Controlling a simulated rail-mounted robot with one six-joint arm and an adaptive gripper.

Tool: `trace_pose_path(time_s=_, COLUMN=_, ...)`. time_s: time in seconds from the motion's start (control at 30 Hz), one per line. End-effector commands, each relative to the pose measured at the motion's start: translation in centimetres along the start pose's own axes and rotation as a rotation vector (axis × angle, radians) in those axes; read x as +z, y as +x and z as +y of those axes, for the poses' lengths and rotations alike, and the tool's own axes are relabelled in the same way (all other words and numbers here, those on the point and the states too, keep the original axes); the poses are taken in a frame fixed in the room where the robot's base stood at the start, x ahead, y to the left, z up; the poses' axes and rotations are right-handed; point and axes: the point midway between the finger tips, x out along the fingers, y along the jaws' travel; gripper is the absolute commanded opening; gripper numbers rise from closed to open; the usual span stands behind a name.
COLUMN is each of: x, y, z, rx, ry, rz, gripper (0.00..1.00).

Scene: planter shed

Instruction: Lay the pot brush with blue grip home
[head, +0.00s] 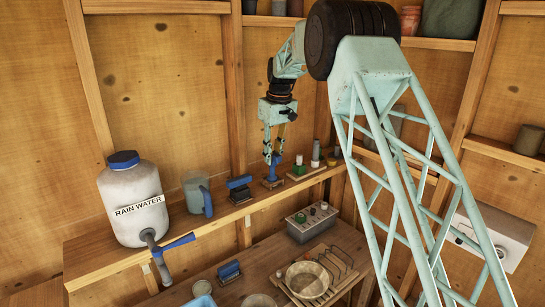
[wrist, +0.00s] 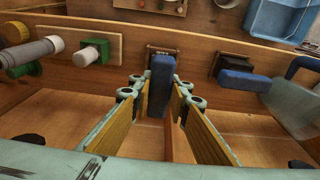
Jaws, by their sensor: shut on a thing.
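My gripper (head: 274,158) points down over the wall shelf, its fingers shut on the blue grip of a pot brush (head: 272,182). In the wrist view the blue grip (wrist: 159,85) stands between the two fingers (wrist: 160,92), with a dark block (wrist: 158,50) beyond it. The brush is at the shelf top; I cannot tell whether it touches or hangs just above. A similar blue-handled tool (head: 239,190) sits on the shelf to its left, and it also shows in the wrist view (wrist: 245,81). Another (head: 229,271) lies on the bench below.
A green block on a board (head: 299,171) and small bottles (head: 316,153) stand right of the gripper. A clear jug (head: 197,193) and rain water tank (head: 131,200) stand left. The bench below holds a knobbed box (head: 311,222) and a bowl (head: 306,280).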

Motion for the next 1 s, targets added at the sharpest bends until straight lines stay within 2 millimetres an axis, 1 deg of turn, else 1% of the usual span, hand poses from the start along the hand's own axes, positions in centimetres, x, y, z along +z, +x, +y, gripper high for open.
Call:
trace_pose_path(time_s=0.13, x=0.0, y=0.2, z=0.0, rx=0.0, ry=0.0, rz=0.0, gripper=0.04)
trace_pose_path(time_s=0.17, x=0.0, y=0.2, z=0.0, rx=0.0, ry=0.0, rz=0.0, gripper=0.18)
trace_pose_path(time_s=0.3, x=0.0, y=0.2, z=0.0, rx=0.0, ry=0.0, rz=0.0, gripper=0.31)
trace_pose_path(time_s=0.33, x=0.0, y=0.2, z=0.0, rx=0.0, ry=0.0, rz=0.0, gripper=0.32)
trace_pose_path(time_s=0.77, x=0.0, y=-0.1, z=0.0, rx=0.0, ry=0.0, rz=0.0, gripper=0.32)
trace_pose_path(time_s=0.87, x=0.0, y=-0.6, z=0.0, rx=0.001, ry=0.0, rz=0.001, gripper=0.32)
trace_pose_path(time_s=1.0, x=0.0, y=-1.8, z=0.0, rx=0.0, ry=0.0, rz=0.001, gripper=0.32)
